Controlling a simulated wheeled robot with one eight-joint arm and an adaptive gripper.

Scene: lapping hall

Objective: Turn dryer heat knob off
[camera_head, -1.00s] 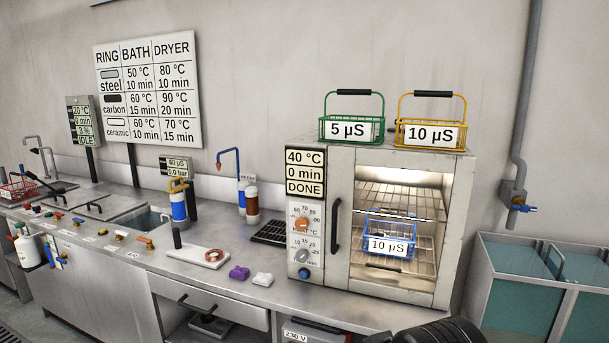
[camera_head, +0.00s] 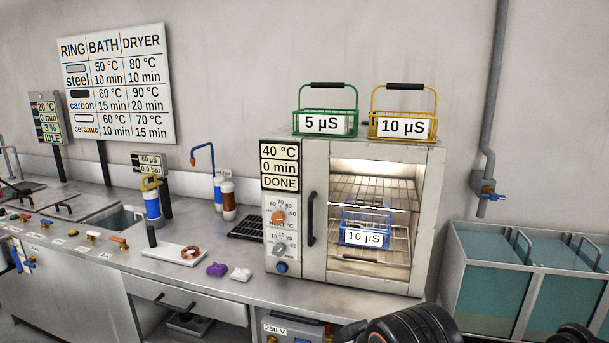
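The dryer (camera_head: 437,215) stands on the steel counter with its glass door shut and its inside lit. Its orange heat knob (camera_head: 278,216) sits on the front panel, left of the door, inside a ring of temperature marks; its exact pointing is too small to tell. A grey timer knob (camera_head: 279,249) and a blue button (camera_head: 282,267) are below it. The display (camera_head: 280,167) above reads 40 °C, 0 min, DONE. A blue basket (camera_head: 366,226) labelled 10 µS is inside. Dark, ribbed parts of my arm show at the bottom right; my gripper's fingers cannot be made out.
A green basket (camera_head: 325,123) and a yellow basket (camera_head: 403,125) stand on the dryer. A white tray (camera_head: 172,251), a purple cloth (camera_head: 217,269) and a white cloth (camera_head: 241,274) lie on the counter left of the dryer. Teal tanks (camera_head: 495,290) stand at the right.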

